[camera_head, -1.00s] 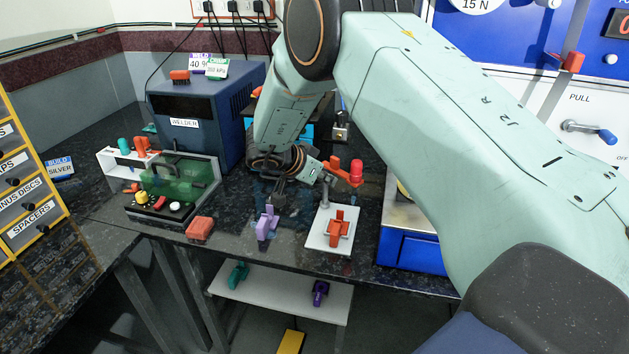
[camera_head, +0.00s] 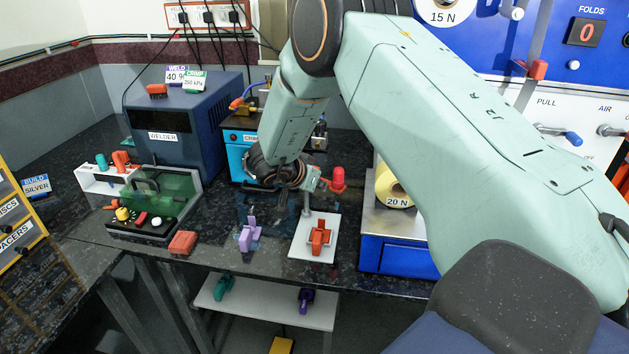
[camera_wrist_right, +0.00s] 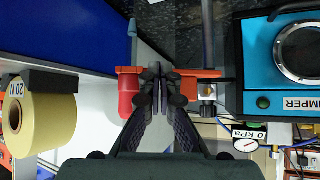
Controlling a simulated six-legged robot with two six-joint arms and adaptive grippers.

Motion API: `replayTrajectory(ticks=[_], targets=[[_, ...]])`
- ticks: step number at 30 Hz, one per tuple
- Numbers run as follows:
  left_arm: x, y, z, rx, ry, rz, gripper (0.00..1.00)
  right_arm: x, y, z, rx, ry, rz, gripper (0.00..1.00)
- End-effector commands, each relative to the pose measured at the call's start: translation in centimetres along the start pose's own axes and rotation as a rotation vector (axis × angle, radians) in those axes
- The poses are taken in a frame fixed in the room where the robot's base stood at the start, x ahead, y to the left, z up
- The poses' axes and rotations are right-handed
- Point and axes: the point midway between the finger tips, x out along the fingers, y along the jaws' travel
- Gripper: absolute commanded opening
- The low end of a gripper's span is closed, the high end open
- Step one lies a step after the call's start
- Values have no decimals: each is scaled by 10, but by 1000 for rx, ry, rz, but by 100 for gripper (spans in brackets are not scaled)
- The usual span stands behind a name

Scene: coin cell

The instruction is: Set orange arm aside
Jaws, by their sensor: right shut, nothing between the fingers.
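An orange arm (camera_head: 325,184) with a red cylinder (camera_head: 337,177) at its right end sits on a grey post above a white plate (camera_head: 300,246). In the right wrist view the orange arm (camera_wrist_right: 200,73) lies across the picture, with the red cylinder (camera_wrist_right: 127,95) on the left. My right gripper (camera_wrist_right: 160,76) is shut and empty, its fingertips overlapping the middle of the orange arm in that view; whether they touch is unclear. In the head view my right gripper (camera_head: 315,183) is mostly hidden by my wrist. My left gripper is not in view.
An orange clamp-like piece (camera_head: 319,238) rests on the white plate, with a lilac one (camera_head: 249,235) to its left. A blue crimper (camera_head: 238,152) stands behind. A yellow roll (camera_head: 395,187) marked 20 N is to the right. The counter's front edge is close.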

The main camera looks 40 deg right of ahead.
Motion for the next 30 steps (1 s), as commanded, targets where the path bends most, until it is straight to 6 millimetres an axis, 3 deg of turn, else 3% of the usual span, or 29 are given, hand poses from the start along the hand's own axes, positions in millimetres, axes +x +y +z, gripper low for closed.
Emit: replayTrajectory(ticks=[30], targets=[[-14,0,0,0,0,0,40,-1,-3,2,-65,-3,-70,0]])
